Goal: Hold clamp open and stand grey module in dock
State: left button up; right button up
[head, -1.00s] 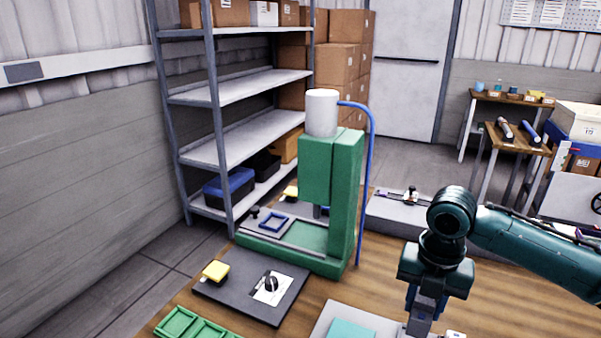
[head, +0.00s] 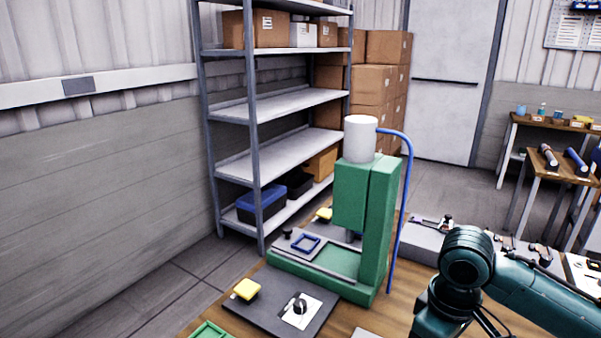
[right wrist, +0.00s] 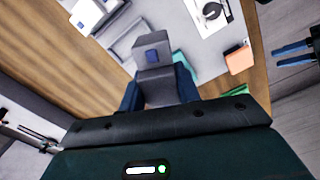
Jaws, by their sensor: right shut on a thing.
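The grey module (right wrist: 153,82), a grey block with a small blue square on it, is between the dark blue fingers of my right gripper (right wrist: 158,92) in the right wrist view. The gripper is shut on it. Light grey blocky parts (right wrist: 122,35) lie just beyond; I cannot tell which is the clamp or the dock. Two parallel blue fingers at the right edge appear to be my left gripper (right wrist: 280,56), open with a gap between them. In the head view my right arm is at the lower right, with its gripper cut off below.
A green press (head: 367,215) with a white cylinder stands on the wooden table. A dark panel (head: 265,318) with a knob and yellow button (head: 247,288) lies in front of it. A green tray (head: 210,331) is at the bottom edge. Shelving (head: 255,130) stands behind.

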jog(key=m, duration=0.2)
jog(key=a+m, duration=0.1)
jog(key=m, duration=0.1)
jog(key=s+m, duration=0.1)
jog(key=m, duration=0.2)
jog(key=shift+a+r, duration=0.25)
jog(key=shift+r, duration=0.05)
jog(key=shift+f, duration=0.1)
